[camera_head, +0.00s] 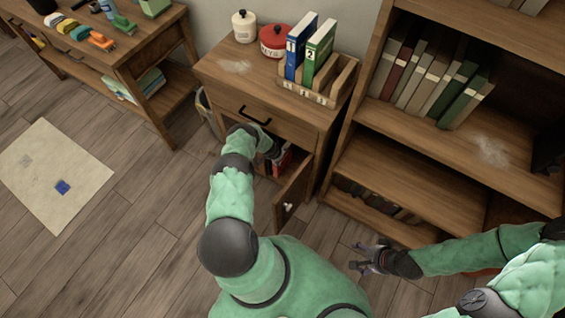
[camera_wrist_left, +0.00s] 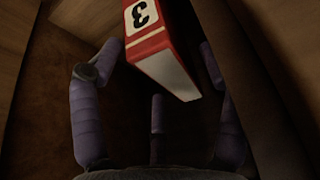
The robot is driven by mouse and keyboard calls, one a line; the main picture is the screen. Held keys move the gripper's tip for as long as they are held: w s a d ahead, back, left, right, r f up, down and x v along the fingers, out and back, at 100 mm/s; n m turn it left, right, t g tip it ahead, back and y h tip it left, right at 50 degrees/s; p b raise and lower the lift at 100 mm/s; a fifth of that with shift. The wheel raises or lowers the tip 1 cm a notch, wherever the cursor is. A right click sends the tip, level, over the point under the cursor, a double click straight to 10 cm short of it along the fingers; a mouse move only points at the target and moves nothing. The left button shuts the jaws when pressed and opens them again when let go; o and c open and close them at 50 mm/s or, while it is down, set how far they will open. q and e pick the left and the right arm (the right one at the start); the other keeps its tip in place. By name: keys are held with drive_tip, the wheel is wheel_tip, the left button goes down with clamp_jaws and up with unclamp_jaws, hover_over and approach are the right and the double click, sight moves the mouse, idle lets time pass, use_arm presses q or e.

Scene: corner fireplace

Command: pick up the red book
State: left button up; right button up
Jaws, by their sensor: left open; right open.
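The red book (camera_wrist_left: 172,50), with a white label marked 3, shows in the left wrist view inside the cabinet. In the head view a small part of the red book (camera_head: 283,163) shows through the open cabinet door. My left gripper (camera_head: 274,148) reaches into the cabinet beside it. In the left wrist view its purple fingers (camera_wrist_left: 157,62) are spread open, one on each side of the book. I cannot tell whether they touch it. My right gripper (camera_head: 362,258) is open and empty above the floor, in front of the bookshelf.
The small cabinet (camera_head: 230,85) has its door (camera_head: 293,197) swung open, right of my left arm. On top are a white jar (camera_head: 244,27), a red tin (camera_head: 274,41) and a wooden rack (camera_head: 340,82) with binders. A bookshelf (camera_head: 440,195) stands at right.

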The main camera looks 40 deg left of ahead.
sight(282, 160)
use_arm(q)
drive_tip(key=b+x, duration=0.2)
drive_tip(key=b, duration=0.1)
drive_tip(key=shift+w+f, duration=0.15)
drive_tip(key=shift+f, duration=0.05)
drive_tip(key=c, duration=1.4)
